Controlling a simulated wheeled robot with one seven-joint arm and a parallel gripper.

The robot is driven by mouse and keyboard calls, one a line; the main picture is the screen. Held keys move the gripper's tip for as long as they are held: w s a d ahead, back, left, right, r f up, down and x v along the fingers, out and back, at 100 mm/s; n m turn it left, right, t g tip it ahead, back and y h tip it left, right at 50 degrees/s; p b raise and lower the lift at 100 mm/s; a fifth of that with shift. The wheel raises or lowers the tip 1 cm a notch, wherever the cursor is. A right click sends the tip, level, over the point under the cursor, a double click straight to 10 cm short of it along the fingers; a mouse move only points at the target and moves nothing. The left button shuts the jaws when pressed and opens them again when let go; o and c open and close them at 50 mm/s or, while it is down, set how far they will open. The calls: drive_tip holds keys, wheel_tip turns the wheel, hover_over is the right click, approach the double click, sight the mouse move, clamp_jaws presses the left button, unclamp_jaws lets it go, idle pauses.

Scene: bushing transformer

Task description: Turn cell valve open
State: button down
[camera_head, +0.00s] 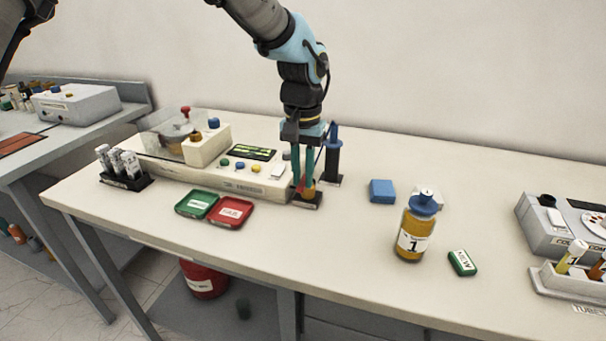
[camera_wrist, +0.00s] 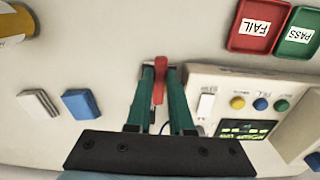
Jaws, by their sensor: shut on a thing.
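The cell valve has a red lever handle (camera_wrist: 158,88). In the wrist view it lies between my two teal fingers, with its end at a small dark mount. In the head view the valve (camera_head: 309,193) sits low at the right end of the white tester, partly hidden by the fingers; only an orange-brown body and a bit of red show. My gripper (camera_head: 302,184) points down over it, and it also shows in the wrist view (camera_wrist: 161,72). It is shut on the red handle. The handle's exact angle is hard to read in the head view.
The white tester (camera_head: 238,184) stands left of the valve, with buttons and a display. A dark blue post (camera_head: 332,152) stands close behind. Green (camera_head: 196,204) and red (camera_head: 230,212) trays lie in front. A blue block (camera_head: 382,191) and amber bottle (camera_head: 412,240) stand right.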

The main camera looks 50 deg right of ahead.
sight(303, 182)
drive_tip(key=c, duration=0.8)
unclamp_jaws()
drive_tip(key=shift+r, duration=0.1)
wheel_tip(303, 182, up, 11)
drive_tip(key=b, duration=0.2)
drive_tip(key=shift+f, duration=0.2)
